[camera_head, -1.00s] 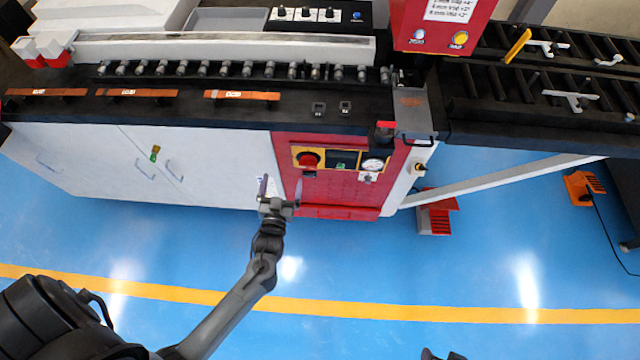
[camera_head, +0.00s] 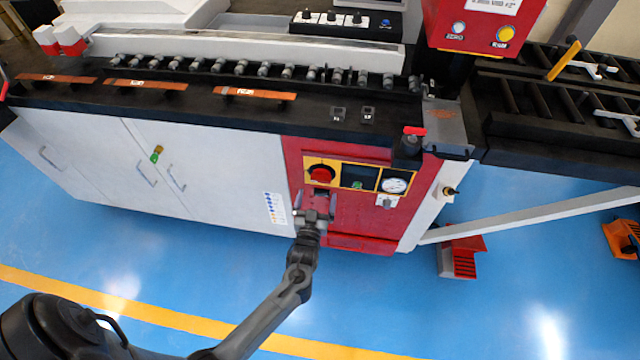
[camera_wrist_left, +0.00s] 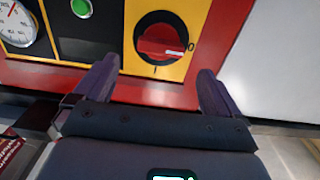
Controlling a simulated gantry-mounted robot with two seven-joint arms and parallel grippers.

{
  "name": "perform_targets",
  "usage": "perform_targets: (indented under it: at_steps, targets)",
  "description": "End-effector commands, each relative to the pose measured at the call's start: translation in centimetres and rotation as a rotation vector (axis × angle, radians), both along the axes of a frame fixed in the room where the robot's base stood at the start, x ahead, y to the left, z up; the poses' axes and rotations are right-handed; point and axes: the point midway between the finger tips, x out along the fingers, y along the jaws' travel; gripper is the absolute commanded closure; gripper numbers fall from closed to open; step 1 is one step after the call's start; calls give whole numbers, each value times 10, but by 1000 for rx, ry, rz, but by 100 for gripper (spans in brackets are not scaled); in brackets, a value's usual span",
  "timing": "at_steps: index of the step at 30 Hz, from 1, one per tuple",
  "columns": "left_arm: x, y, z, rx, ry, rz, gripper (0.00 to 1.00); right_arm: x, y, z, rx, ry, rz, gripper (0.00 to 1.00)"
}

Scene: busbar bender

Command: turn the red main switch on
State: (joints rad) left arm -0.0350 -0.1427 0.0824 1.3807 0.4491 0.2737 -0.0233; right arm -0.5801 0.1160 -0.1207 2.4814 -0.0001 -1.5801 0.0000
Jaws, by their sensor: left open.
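The red main switch (camera_head: 320,174) is a round red knob on a yellow plate at the left end of the control panel on the red cabinet front. In the left wrist view the switch (camera_wrist_left: 162,42) shows its red handle lying roughly sideways, with a "0" mark at its right and an "I" mark below. My left gripper (camera_head: 316,200) is just below the switch in the head view. In the left wrist view its two fingers (camera_wrist_left: 153,82) are apart, empty, one on each side of the switch and short of it. My right gripper is not in view.
Beside the switch are a dark display (camera_head: 358,177) with a green button (camera_wrist_left: 81,8) and a round gauge (camera_head: 394,185). White cabinet doors (camera_head: 220,170) are to the left. The black worktop (camera_head: 300,112) juts above the panel. Open blue floor lies in front.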

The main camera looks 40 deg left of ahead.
Motion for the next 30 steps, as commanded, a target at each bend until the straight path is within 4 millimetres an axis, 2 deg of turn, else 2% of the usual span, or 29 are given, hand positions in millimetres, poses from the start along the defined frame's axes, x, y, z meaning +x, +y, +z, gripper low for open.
perform_targets:
  at_steps: [6, 12, 26, 30]
  targets:
    - [32, 19, -1, 2, -1, 1, 2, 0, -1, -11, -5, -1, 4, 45]
    - [51, 30, -1, 1, 0, 1, 2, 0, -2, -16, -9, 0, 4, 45]
    - [58, 34, 0, -1, 1, 1, 2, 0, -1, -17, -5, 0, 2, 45]
    - [58, 34, 0, 0, 0, 1, 22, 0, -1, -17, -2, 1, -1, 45]
